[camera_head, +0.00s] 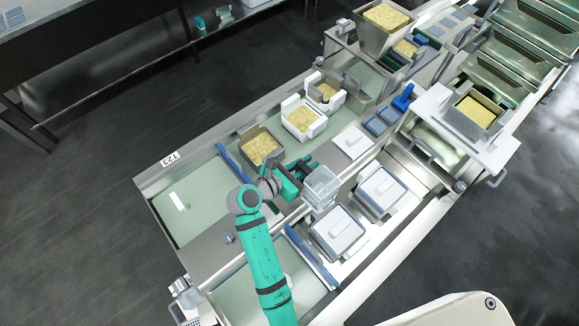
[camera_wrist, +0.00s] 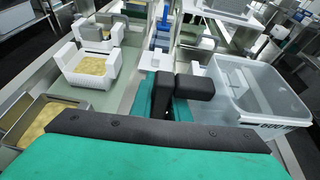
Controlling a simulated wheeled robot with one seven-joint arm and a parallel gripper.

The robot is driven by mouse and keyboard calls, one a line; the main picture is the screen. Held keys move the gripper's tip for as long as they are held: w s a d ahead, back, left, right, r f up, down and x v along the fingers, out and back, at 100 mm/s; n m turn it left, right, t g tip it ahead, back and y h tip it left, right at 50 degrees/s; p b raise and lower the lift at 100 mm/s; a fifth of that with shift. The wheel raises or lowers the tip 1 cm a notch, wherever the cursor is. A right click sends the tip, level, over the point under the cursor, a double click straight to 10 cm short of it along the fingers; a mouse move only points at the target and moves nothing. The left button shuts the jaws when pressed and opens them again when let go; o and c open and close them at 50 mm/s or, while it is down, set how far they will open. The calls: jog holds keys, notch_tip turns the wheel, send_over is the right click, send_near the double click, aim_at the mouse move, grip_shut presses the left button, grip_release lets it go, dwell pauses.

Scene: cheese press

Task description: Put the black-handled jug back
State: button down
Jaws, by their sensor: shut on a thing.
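The clear jug (camera_head: 321,187) hangs at the end of my arm in the head view, over the strip between the green belt and the lidded moulds. In the wrist view the jug (camera_wrist: 262,92) is a large translucent tub on the right, with dark markings on its front rim. My gripper (camera_head: 294,178) is shut on its black handle. The jug looks upright and empty. I cannot tell its exact height above the bench.
Curd-filled moulds (camera_head: 261,147) and white block moulds (camera_head: 303,118) stand on the green belt behind the jug. Lidded grey moulds (camera_head: 337,232) stand just below it. A blue bar (camera_head: 312,257) crosses the near belt. A bare belt area (camera_head: 190,205) lies at the left.

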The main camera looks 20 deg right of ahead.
jog(key=w+a+f, duration=0.4)
jog(key=w+f, duration=0.6)
jog(key=f, duration=0.1)
jog(key=shift+s, duration=0.1)
jog(key=c, duration=1.7)
grip_release()
jog(key=shift+f, duration=0.1)
jog(key=v, duration=1)
jog(key=shift+s+a, duration=0.25)
jog(key=shift+a, duration=0.05)
